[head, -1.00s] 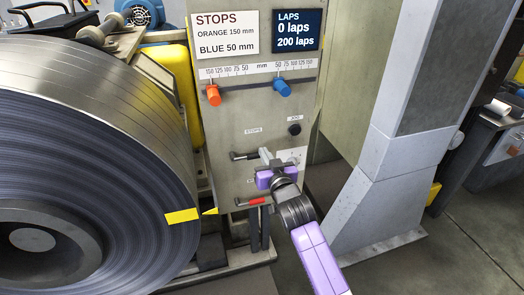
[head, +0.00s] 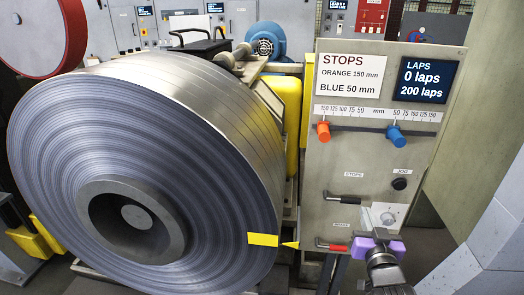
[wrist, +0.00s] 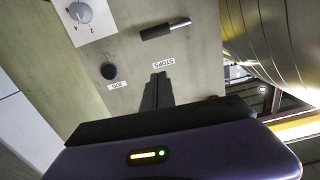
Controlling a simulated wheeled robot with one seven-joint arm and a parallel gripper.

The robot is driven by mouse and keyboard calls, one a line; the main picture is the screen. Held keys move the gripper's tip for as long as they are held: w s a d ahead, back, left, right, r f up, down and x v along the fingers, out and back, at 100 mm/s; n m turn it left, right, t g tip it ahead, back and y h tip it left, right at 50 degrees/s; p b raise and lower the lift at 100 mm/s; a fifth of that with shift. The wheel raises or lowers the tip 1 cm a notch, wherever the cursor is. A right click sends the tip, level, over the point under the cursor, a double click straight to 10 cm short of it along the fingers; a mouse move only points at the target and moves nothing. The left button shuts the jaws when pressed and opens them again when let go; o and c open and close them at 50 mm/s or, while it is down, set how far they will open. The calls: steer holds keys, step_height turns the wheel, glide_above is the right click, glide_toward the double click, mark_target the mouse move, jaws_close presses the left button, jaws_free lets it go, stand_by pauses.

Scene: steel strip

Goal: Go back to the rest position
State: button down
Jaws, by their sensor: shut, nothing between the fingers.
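My gripper (head: 375,232) is at the lower right of the control panel in the head view, in front of its lower part. Its fingers are shut and empty. In the wrist view the dark shut fingers (wrist: 156,92) point at the panel face, below the STOPS label. The black STOPS lever (head: 343,196) is just left of the gripper, and it also shows in the wrist view (wrist: 165,29). The black JOG button (head: 399,184) is above the gripper to the right. A red-handled lever (head: 332,246) is to the gripper's left. Whether the fingers touch the panel cannot be told.
A large steel coil (head: 230,95) with a yellow mark (head: 263,239) fills the left. Orange (head: 323,131) and blue (head: 394,135) stop knobs sit on the scale. The laps display (head: 424,80) reads 0 and 200 laps. A grey pillar (head: 490,225) stands at the right.

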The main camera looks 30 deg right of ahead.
steer(key=s+a+r+n+t+y+p, duration=0.1)
steer(key=s+a+n+t+y, duration=0.15)
steer(key=s+a, duration=0.45)
steer(key=s+a+r+n+t+y+p, duration=0.1)
steer(key=s+a+n+t+y, duration=0.3)
steer(key=a, duration=0.6)
steer(key=s+a+g+y+p, duration=0.1)
steer(key=s+a+g, duration=0.2)
steer(key=s, duration=0.7)
steer(key=s+a+g+y+p, duration=0.1)
steer(key=s+a+g+y, duration=0.1)
steer(key=s+a, duration=0.6)
steer(key=s+n+g, duration=0.1)
steer(key=s, duration=0.2)
steer(key=shift+s+a+f, duration=0.15)
steer(key=shift+s+f, duration=0.05)
steer(key=shift+f, duration=0.2)
